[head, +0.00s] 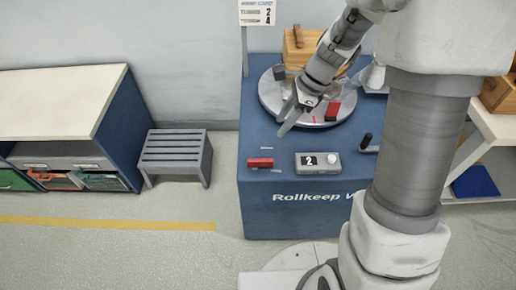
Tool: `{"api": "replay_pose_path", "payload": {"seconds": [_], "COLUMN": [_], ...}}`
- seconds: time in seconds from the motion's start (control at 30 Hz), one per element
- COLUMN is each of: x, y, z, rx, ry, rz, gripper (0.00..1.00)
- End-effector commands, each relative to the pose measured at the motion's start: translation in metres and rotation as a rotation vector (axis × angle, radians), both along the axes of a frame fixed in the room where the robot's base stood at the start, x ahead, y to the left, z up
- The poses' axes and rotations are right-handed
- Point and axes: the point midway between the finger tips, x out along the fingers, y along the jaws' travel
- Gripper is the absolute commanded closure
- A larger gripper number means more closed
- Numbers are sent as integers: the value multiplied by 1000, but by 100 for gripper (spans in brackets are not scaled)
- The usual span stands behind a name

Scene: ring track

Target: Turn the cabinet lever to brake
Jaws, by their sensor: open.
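The cabinet lever (365,142) has a black grip and stands up at the right side of the blue cabinet (262,205). My arm hides the area just right of it. No brake mark can be read. My gripper (282,124) is open and empty, over the front left part of the round grey turntable on the cabinet top. It is left of the lever and well apart from it.
A slatted stool (172,150) stands left on open floor.

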Motion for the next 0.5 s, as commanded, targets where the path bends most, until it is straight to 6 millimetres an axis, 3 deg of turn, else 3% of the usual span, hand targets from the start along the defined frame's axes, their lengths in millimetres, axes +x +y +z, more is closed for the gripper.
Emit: {"api": "replay_pose_path", "payload": {"seconds": [0.27,0.5], "x": [1,1], "y": [11,31], "z": [-31,-81], "rx": [1,1], "ry": [7,8], "rz": [-7,-4], "gripper": [50,50]}}
